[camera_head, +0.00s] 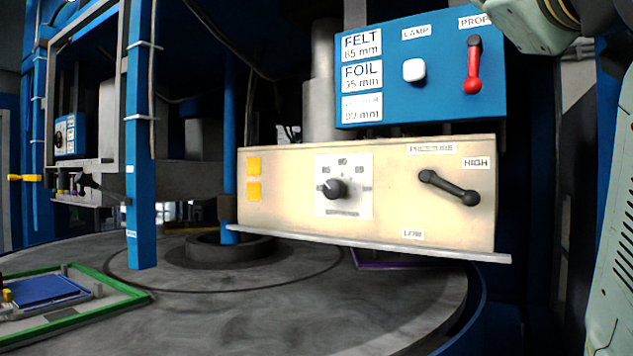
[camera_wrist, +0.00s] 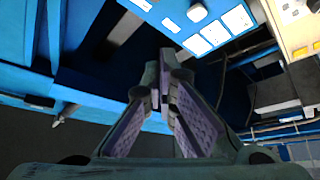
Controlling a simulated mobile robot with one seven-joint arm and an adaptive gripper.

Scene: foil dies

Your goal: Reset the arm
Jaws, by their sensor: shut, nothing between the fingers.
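My gripper (camera_wrist: 166,80) shows in the wrist view, its two purple-padded fingers brought together at the tips with nothing between them. It is apart from the machine panels, which lie beyond it at the top right of that view. In the head view only parts of my arm show, along the right edge; the gripper itself is out of that picture.
A cream control box (camera_head: 275,217) with a dial (camera_head: 335,189) and a black lever (camera_head: 449,187) stands in the middle. Above it is a blue box (camera_head: 435,95) with a white lamp button (camera_head: 414,70) and a red-handled lever (camera_head: 473,65). A round grey table (camera_head: 260,300) lies below.

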